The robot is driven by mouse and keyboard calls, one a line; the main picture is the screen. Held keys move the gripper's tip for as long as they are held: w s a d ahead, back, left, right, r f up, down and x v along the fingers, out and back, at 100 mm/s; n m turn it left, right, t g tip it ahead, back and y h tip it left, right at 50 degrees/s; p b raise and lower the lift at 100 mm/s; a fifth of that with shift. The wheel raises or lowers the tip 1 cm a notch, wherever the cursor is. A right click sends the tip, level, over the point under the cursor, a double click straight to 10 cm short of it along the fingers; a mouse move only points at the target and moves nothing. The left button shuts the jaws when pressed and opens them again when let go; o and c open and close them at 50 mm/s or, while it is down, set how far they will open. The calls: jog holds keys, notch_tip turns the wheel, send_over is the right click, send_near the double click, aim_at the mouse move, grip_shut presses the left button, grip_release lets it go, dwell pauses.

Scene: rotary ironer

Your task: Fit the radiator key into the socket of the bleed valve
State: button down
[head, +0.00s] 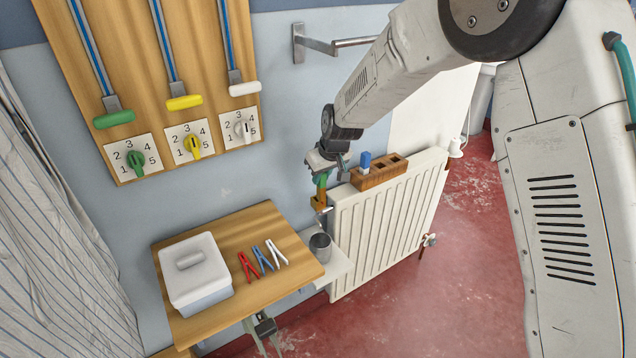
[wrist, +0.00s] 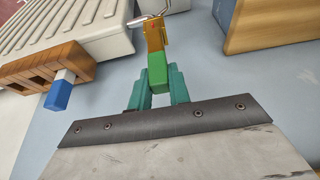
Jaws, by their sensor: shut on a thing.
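My gripper (wrist: 158,88) has teal fingers and is shut on the green grip of the radiator key (wrist: 155,38), whose far part is brass-coloured. In the head view my gripper (head: 319,182) is at the near left end of the radiator (head: 388,222), with the brass part of the key (head: 319,201) pointing down. The bleed valve (wrist: 148,19) appears as a silver fitting at the key's far end in the wrist view. Key and valve overlap in both views. I cannot tell whether the key is around the valve or only beside it; the socket itself is hidden.
A wooden holder (head: 376,179) with a blue-topped piece (head: 365,161) sits on the radiator. A grey cup (head: 320,248) stands on a white shelf (head: 338,268) below the key. A wooden table (head: 225,316) holds a lidded white box (head: 196,277) and several coloured pegs.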

jog(key=shift+x, duration=2.05)
jog(key=c, duration=1.3)
grip_release()
jog(key=shift+w+r, duration=0.1)
jog(key=shift+w, duration=0.05)
